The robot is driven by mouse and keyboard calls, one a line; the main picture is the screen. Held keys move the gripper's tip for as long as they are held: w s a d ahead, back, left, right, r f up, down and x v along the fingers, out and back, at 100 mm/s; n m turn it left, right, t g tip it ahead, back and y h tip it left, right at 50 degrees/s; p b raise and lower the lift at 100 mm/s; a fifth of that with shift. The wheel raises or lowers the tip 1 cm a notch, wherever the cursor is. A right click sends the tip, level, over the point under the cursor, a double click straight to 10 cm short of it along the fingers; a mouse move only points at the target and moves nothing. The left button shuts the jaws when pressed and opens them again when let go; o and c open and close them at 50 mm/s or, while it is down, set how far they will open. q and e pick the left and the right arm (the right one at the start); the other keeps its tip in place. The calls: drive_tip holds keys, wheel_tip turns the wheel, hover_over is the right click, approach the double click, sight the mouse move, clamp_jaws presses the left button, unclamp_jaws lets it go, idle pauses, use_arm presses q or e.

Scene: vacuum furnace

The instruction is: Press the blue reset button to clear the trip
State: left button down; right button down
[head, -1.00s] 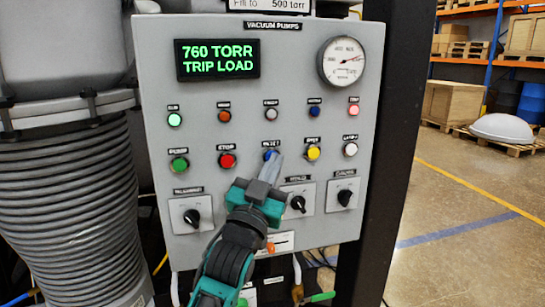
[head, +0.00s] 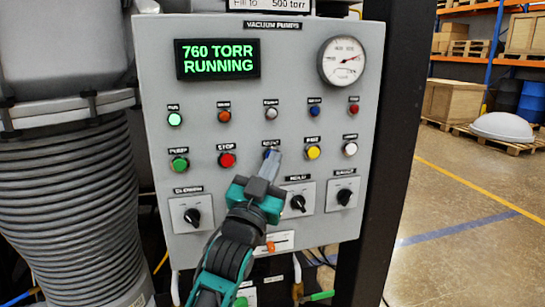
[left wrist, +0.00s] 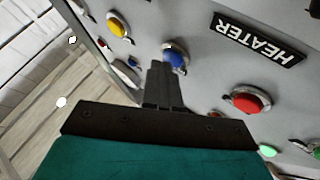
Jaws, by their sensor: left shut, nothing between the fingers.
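The blue reset button (head: 267,154) sits in the lower button row of the grey vacuum pumps panel (head: 270,85), partly hidden behind my fingertips. My left gripper (head: 276,156) is shut and empty, its tips at the button. In the left wrist view the blue button (left wrist: 175,56) shows just beyond the shut fingertips (left wrist: 160,66); I cannot tell whether they touch it. The display (head: 218,59) reads "760 TORR RUNNING" in green. The red lamp (head: 354,109) at the right of the upper row is dark. My right gripper is not in view.
A red stop button (head: 227,160) and a yellow button (head: 313,152) flank the blue one closely. Rotary switches (head: 298,202) sit just below. A ribbed grey column (head: 70,205) stands left of the panel, a dark post (head: 385,150) right.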

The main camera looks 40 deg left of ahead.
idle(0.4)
use_arm(q)
drive_tip(key=shift+s+d, duration=0.45)
drive_tip(key=shift+d, duration=0.1)
